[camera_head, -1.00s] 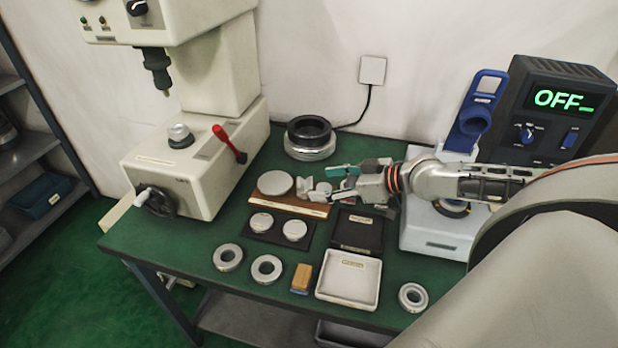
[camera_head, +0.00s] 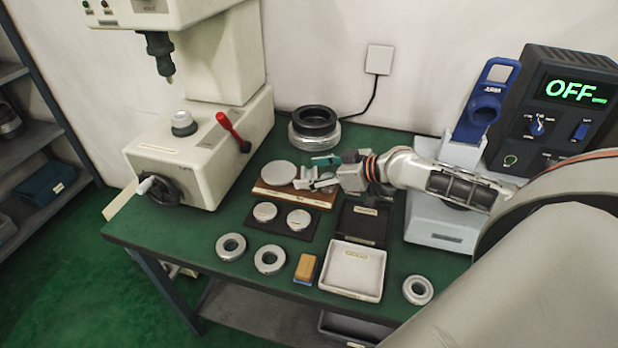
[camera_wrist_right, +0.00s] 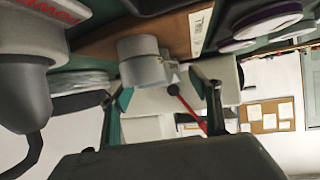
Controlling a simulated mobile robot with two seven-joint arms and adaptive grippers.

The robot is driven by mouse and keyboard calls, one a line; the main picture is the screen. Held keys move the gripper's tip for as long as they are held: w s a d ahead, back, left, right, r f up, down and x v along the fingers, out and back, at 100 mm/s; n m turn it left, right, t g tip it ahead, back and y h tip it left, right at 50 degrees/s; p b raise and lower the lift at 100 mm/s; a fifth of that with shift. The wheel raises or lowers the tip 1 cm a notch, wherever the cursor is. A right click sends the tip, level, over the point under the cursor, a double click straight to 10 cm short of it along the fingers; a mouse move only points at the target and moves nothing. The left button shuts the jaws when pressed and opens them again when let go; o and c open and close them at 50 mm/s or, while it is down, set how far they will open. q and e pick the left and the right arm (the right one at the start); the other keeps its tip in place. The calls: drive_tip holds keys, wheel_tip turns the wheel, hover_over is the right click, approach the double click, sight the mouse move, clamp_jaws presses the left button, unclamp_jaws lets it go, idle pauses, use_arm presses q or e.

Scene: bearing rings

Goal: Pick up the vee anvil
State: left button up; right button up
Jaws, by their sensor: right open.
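The vee anvil (camera_head: 304,178) is a small pale grey piece with upright sides. It stands on the wooden board (camera_head: 319,199), right of a flat round disc (camera_head: 279,173). My right gripper (camera_head: 323,172) is open at the board's right end, its teal-padded fingers pointing left toward the anvil. In the right wrist view, the open fingers (camera_wrist_right: 163,103) stand apart, with a grey cylindrical piece (camera_wrist_right: 143,60) on the board between and beyond them. Part of the anvil is hidden by the fingers, and I cannot tell whether they touch it. My left gripper is not in view.
A press (camera_head: 200,150) with a red lever stands at left. A black ring on a metal ring (camera_head: 314,130) sits behind the board. Two discs on a black mat, loose rings, a white tray (camera_head: 352,270) and a dark tray lie in front. A tester (camera_head: 550,110) stands at right.

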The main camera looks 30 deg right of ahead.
drive_tip(key=shift+w+a+f, duration=0.15)
drive_tip(key=shift+w+a, duration=0.05)
drive_tip(key=shift+w, duration=0.1)
drive_tip(key=c, duration=1.6)
clamp_jaws()
